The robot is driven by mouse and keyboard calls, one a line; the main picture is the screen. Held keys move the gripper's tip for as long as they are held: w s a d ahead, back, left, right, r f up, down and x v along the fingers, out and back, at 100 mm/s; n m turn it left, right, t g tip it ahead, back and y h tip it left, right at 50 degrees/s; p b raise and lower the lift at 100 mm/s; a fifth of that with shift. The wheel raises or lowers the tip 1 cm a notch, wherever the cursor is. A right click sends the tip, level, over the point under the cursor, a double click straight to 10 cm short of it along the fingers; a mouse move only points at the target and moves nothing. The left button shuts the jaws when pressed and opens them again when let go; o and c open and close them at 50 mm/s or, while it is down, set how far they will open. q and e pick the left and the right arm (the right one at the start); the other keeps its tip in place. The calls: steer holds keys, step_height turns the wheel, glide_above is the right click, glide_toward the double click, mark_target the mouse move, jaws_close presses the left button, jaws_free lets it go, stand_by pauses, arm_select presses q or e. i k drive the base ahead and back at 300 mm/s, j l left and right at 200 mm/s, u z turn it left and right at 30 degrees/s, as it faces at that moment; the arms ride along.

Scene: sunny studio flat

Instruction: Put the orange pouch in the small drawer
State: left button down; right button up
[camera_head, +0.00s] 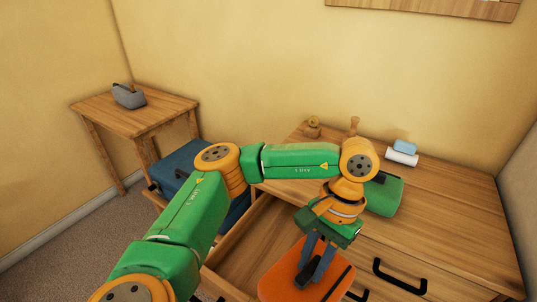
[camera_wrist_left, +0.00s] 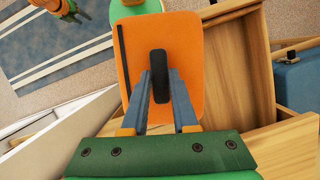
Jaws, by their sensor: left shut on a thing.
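The orange pouch (camera_head: 278,273) is a flat rounded slab with a dark line along one side and a black grip in its middle. It also shows in the left wrist view (camera_wrist_left: 187,45). My left gripper (camera_head: 314,276) is shut on the pouch's black grip, its blue fingers on either side. The open wooden drawer (camera_head: 246,248) is pulled out from the dresser and is partly hidden by the pouch. In the left wrist view the drawer (camera_wrist_left: 239,65) lies beside and partly behind the pouch. My right gripper (camera_wrist_left: 70,14) shows small at the top left there; its opening is unclear.
The wooden dresser top (camera_head: 450,215) holds a green item (camera_head: 384,196), a white roll with a blue block (camera_head: 403,152) and small wooden objects (camera_head: 313,127). A blue case (camera_head: 180,170) stands left of the drawer. A side table (camera_head: 165,110) holds a grey tape dispenser (camera_head: 129,96).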

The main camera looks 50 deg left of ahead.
mark_target(260, 267)
steer(key=i+l+u, duration=0.1)
steer(key=u, duration=0.35)
steer(key=i+l+u, duration=0.2)
steer(key=u, duration=0.3)
steer(key=i+l+u, duration=0.2)
steer(key=u, duration=0.25)
steer(key=i+l+u, duration=0.1)
steer(key=l+u, duration=0.5)
steer(key=u, duration=0.35)
